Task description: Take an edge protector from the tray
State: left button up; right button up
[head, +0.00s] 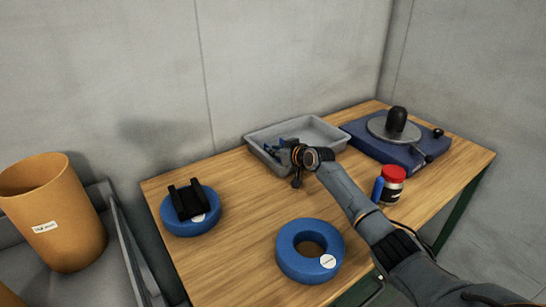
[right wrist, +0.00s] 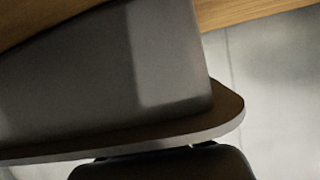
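A grey tray (head: 325,128) stands at the back of the wooden table. Small dark and blue pieces (head: 270,149) lie in its left part, partly hidden by my arm; I cannot make out single edge protectors. My right gripper (head: 296,181) is at the tray's front left side, pointing down. Its fingers are small and dark, and I cannot tell whether they are open or hold anything. The right wrist view shows a close, blurred grey surface (right wrist: 100,75) and no clear fingertips. My left gripper is not in view.
Two blue rings (head: 283,261) lie on the table (head: 235,235); a black forked holder (head: 188,199) sits on the left one. A blue turntable base (head: 425,150) and a red-lidded jar (head: 393,184) are at the right. An orange bin (head: 62,215) stands left.

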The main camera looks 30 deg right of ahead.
grip_shut()
